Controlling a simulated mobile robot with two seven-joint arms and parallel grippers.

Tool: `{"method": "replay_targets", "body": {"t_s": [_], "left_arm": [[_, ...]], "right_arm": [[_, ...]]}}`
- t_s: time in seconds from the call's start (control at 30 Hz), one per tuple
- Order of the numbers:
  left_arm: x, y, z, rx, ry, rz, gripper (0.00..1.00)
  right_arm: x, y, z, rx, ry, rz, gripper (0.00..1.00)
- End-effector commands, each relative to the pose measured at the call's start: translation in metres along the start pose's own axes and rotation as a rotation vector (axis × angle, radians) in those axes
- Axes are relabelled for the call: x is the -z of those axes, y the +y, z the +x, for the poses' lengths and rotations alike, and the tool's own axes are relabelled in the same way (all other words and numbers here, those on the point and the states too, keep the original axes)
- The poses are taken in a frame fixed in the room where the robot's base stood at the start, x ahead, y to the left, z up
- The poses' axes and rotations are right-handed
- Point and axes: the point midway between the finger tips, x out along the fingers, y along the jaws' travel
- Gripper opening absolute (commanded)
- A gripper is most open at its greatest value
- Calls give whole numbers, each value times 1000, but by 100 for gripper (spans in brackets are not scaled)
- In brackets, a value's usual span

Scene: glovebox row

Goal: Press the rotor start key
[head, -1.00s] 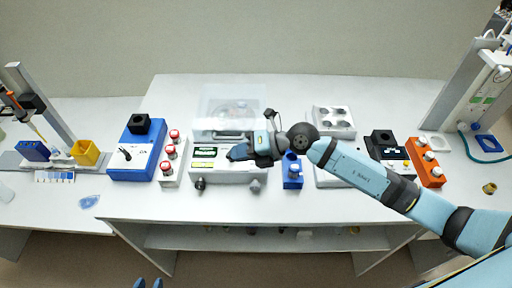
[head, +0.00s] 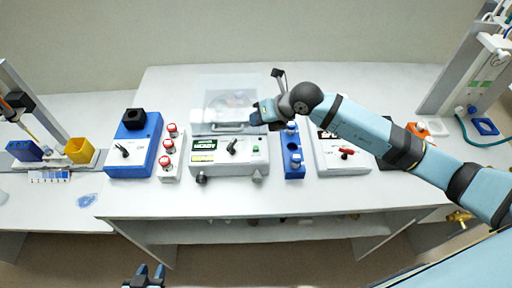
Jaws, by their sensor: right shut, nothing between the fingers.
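The white centrifuge-like unit (head: 228,169) stands mid-bench with a clear, raised-looking lid (head: 228,92) behind its front panel. The panel carries a lit display (head: 204,145), a black knob (head: 232,146) and a small green key (head: 256,149) at the right; I cannot read its label. My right gripper (head: 258,115) is shut and empty, at the lid's right front corner, behind the green key in the picture; I cannot tell whether it touches the lid. My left gripper (head: 149,274) is open and empty at the bottom edge, in front of the bench.
A blue box (head: 136,150) with a black knob and a rack of red-capped vials (head: 169,160) stand left of the unit. A blue vial rack (head: 293,158) and a white device with a red lever (head: 345,153) stand to its right. The front bench strip (head: 250,200) is clear.

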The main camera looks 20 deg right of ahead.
Motion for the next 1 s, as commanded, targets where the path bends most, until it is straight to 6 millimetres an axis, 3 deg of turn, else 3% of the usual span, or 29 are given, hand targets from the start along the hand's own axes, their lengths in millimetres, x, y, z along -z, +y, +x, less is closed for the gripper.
{"method": "replay_targets", "body": {"t_s": [0.53, 1.0], "left_arm": [[-31, 7, 29, -22, 5, 2, 38], [-35, 4, 30, -16, 6, 4, 38]], "right_arm": [[37, -37, 51, 0, 0, 0, 0], [41, -41, 56, 0, 0, 0, 0]]}}
